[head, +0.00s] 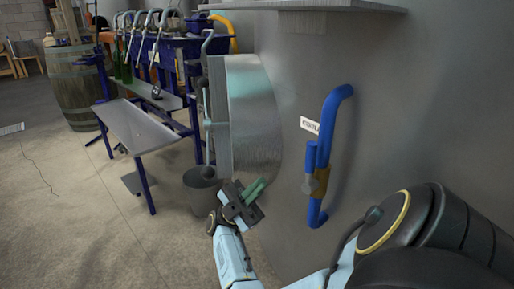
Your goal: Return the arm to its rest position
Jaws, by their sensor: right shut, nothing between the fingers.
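My right arm comes in from the lower right, its dark shoulder large in the corner. My right gripper (257,190) is shut and empty, with green fingers pressed together. It is in front of the lower part of the big grey steel tank (405,100), left of the blue handle pipe (337,110) and apart from it. My left gripper is not in view.
A round metal hatch (250,115) juts from the tank's left side. A dark bucket (202,190) stands on the floor beside my right gripper. A blue-framed bottling bench (140,127) and a wooden barrel (75,85) stand farther back. The floor at left is mostly clear.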

